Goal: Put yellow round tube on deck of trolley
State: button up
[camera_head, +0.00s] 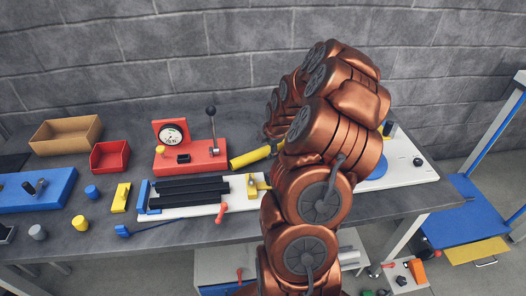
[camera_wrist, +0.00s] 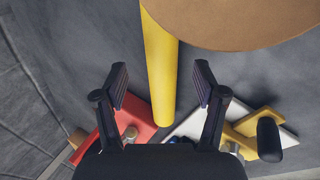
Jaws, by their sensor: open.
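The yellow round tube (camera_head: 250,158) lies on the grey bench, just right of the red gauge block, and its right end is hidden behind my arm. In the wrist view the tube (camera_wrist: 160,75) runs from the top edge down between the fingers. My gripper (camera_wrist: 160,72) is open, with one finger to each side of the tube. I cannot tell whether the fingers touch it. In the head view my gripper is hidden behind my arm. The trolley with its blue deck (camera_head: 462,212) stands at the right, beyond the bench end.
The red gauge block (camera_head: 205,160) with an upright black-knobbed lever stands left of the tube. A white fixture plate (camera_head: 175,212) with black strips lies in front. Red (camera_head: 109,157) and brown bins (camera_head: 65,135) are at left. A grey block wall (camera_head: 150,50) is behind.

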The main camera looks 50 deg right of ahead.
aim_at(264, 150)
jog(key=shift+p+x, duration=0.35)
jog(key=shift+x, duration=1.3)
jog(key=shift+s, duration=0.1)
jog(key=shift+c, duration=0.4)
grip_shut()
